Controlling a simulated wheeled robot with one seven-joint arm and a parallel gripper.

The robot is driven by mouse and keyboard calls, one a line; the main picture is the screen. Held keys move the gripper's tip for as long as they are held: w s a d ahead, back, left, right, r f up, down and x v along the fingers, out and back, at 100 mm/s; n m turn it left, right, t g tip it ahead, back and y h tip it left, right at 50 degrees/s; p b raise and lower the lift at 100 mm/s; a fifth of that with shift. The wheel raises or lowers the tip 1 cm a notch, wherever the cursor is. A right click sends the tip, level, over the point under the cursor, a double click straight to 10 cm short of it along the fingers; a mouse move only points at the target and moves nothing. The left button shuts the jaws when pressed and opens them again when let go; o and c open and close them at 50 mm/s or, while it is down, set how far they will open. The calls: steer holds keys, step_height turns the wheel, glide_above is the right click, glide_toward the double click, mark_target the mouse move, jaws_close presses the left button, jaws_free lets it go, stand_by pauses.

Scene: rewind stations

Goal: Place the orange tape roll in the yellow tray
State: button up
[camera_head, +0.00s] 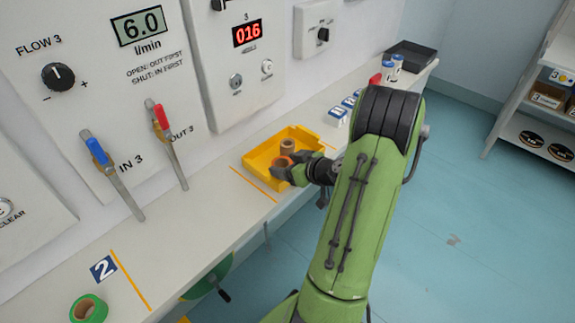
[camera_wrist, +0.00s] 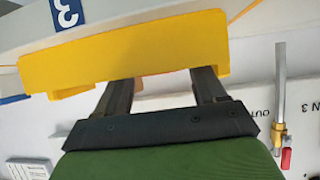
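The yellow tray (camera_head: 262,157) sits on the white bench below the red 016 display; its outer wall (camera_wrist: 125,55) fills the upper wrist view. The orange tape roll (camera_head: 281,162) is at my fingertips, over or in the front part of the tray. My gripper (camera_head: 287,170) reaches over the tray's front side. Its two fingers are apart in the wrist view, and their tips are hidden behind the tray wall. Whether they press on the orange roll cannot be seen. The roll is hidden in the wrist view.
A brown tape roll (camera_head: 288,146) stands in the tray behind the orange one. A green roll (camera_head: 89,308) lies at the bench's near left. Blue-and-white boxes (camera_head: 337,116) and a black tray (camera_head: 411,56) are farther right. Valve handles (camera_head: 162,117) stick out from the wall panel.

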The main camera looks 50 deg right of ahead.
steer(key=shift+o, duration=1.2)
steer(key=shift+r, duration=0.1)
